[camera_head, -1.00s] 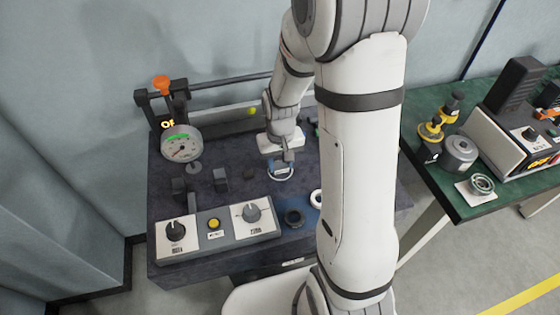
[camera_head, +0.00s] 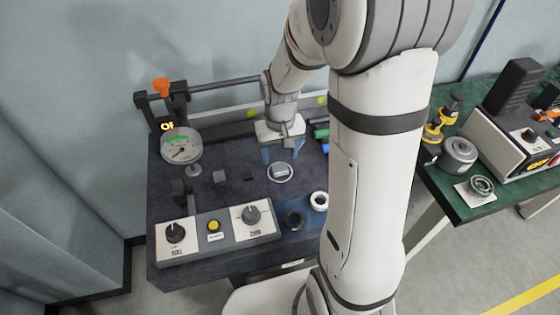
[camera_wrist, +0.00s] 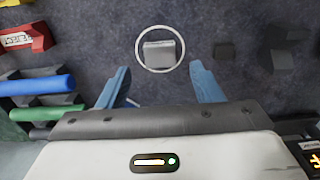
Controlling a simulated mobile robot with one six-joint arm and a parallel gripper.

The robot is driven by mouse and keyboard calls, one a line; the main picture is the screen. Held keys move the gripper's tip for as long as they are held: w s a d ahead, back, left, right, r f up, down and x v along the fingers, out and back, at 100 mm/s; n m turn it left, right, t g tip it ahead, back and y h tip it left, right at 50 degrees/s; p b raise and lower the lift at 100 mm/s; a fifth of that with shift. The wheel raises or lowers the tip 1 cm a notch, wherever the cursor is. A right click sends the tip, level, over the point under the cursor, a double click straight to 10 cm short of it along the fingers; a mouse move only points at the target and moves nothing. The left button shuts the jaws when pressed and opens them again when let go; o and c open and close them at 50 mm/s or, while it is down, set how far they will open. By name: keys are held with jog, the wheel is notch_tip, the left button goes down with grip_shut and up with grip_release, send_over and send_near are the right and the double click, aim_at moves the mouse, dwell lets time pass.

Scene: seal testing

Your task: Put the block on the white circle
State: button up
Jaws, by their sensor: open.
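A light grey block (camera_head: 281,171) lies inside the white circle (camera_head: 270,177) on the dark bench top. In the wrist view, the block (camera_wrist: 159,51) sits within the ring of the white circle (camera_wrist: 137,58), with dark surface showing around it. My gripper (camera_head: 281,154) is just behind the circle in the head view, its blue fingers apart. In the wrist view, my gripper (camera_wrist: 161,77) is open and empty, with the block beyond and between the fingertips, apart from both.
Dark blocks (camera_head: 219,180) stand left of the circle, near a dial gauge (camera_head: 181,148). A control panel (camera_head: 217,231) is at the front, with a dark ring (camera_head: 294,218) and a white ring (camera_head: 319,200) to its right. Blue and green cylinders (camera_wrist: 40,85) lie beside the gripper.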

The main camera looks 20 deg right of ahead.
aim_at(280, 167)
notch_tip(280, 167, up, 7)
jog(key=s+r+t, duration=0.1)
jog(key=s+r, duration=0.2)
jog(key=s, duration=0.4)
jog(key=s+r+t, duration=0.1)
jog(key=s+r, duration=0.2)
jog(key=s, duration=0.4)
jog(key=shift+r+t, duration=0.25)
jog(key=shift+t, duration=0.15)
jog(key=shift+d, duration=0.1)
dwell(0.4)
